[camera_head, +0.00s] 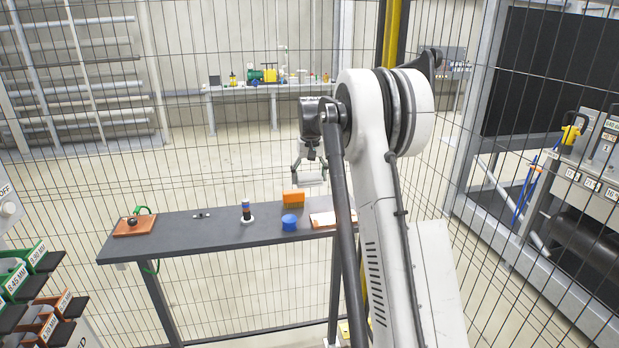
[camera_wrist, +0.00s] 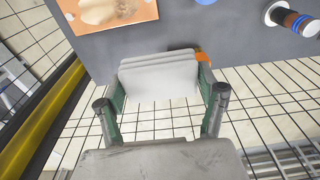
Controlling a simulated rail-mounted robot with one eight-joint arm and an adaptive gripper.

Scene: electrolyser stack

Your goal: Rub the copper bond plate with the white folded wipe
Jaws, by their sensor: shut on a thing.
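My gripper (camera_wrist: 162,92) is shut on the white folded wipe (camera_wrist: 160,76), a layered pale pad between its two fingers. In the head view my gripper (camera_head: 311,168) holds the wipe (camera_head: 313,181) above the bench's far edge. A copper-coloured plate with pale smears (camera_wrist: 112,10) lies on the bench, apart from the wipe. In the head view this plate (camera_head: 321,219) is partly hidden by my arm. Another copper-coloured plate (camera_head: 128,228), with a black knob and green cable, lies at the bench's left end. Which one is the bond plate is unclear.
On the dark bench (camera_head: 190,236) stand an orange block (camera_head: 293,197), a blue round object (camera_head: 289,222) and a banded cylinder on a white base (camera_head: 247,213). A small dark item (camera_head: 201,215) lies farther left. Wire fencing runs behind the bench.

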